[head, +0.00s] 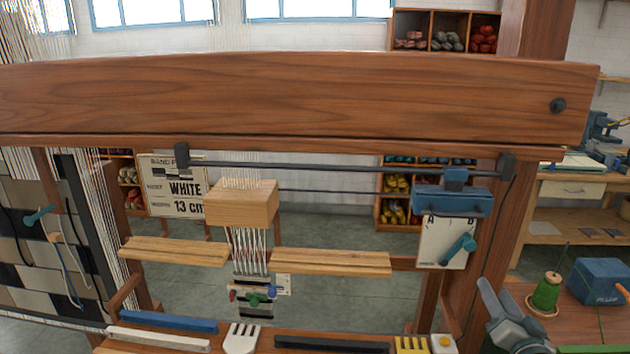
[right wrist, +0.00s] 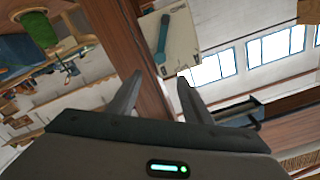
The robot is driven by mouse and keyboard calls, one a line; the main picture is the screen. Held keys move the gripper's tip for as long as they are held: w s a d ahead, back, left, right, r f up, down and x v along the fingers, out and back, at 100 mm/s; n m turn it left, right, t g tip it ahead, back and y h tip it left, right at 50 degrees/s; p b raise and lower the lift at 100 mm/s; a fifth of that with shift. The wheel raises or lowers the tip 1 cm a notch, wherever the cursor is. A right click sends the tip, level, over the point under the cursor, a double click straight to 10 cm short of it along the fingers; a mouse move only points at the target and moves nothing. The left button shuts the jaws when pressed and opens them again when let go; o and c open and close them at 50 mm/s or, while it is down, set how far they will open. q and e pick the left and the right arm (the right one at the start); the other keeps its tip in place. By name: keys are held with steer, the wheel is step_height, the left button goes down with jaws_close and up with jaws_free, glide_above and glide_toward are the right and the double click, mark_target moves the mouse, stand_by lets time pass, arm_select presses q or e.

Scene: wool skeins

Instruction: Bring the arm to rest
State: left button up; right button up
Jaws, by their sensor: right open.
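My right gripper (head: 494,294) is at the lower right of the head view, beside the loom's right post (head: 490,215). Its fingers point up and it looks empty. In the right wrist view the two fingers of this gripper (right wrist: 160,77) stand apart with nothing held between them. Beyond them are a pale panel with a teal lever (right wrist: 164,38) and the wooden post. The same lever (head: 458,250) sits on the white A/B panel (head: 433,252) in the head view, left of and above the gripper. My left gripper is not in view.
A thick wooden beam (head: 290,100) crosses the loom. A green cone (head: 547,292) and a blue box (head: 600,281) stand right of the gripper.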

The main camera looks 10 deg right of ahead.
steer(key=s+a+f+n+g+y, duration=0.2)
steer(key=s+a+f+n+g, duration=0.1)
steer(key=s+a+f, duration=0.45)
steer(key=s+a+f+n+g+y, duration=0.1)
steer(key=s+a+f+n+g, duration=0.25)
steer(key=a+f, duration=0.6)
steer(key=s+a+f+n+g+y, duration=0.15)
steer(key=s+a+f+g, duration=0.3)
steer(key=s, duration=0.65)
steer(key=s+a+f+n+g, duration=0.3)
steer(key=s+a+f, duration=0.2)
steer(key=s, duration=0.7)
step_height(320, 180, down, 28)
steer(key=g, duration=0.1)
steer(key=s+d+f, duration=0.1)
steer(key=s+f, duration=0.8)
steer(key=s+d+f+g, duration=0.1)
steer(key=s+d+f, duration=0.1)
steer(key=s+f, duration=0.7)
steer(key=shift+s+d+f+b, duration=0.3)
steer(key=shift+s+b, duration=0.1)
steer(key=shift+s, duration=0.1)
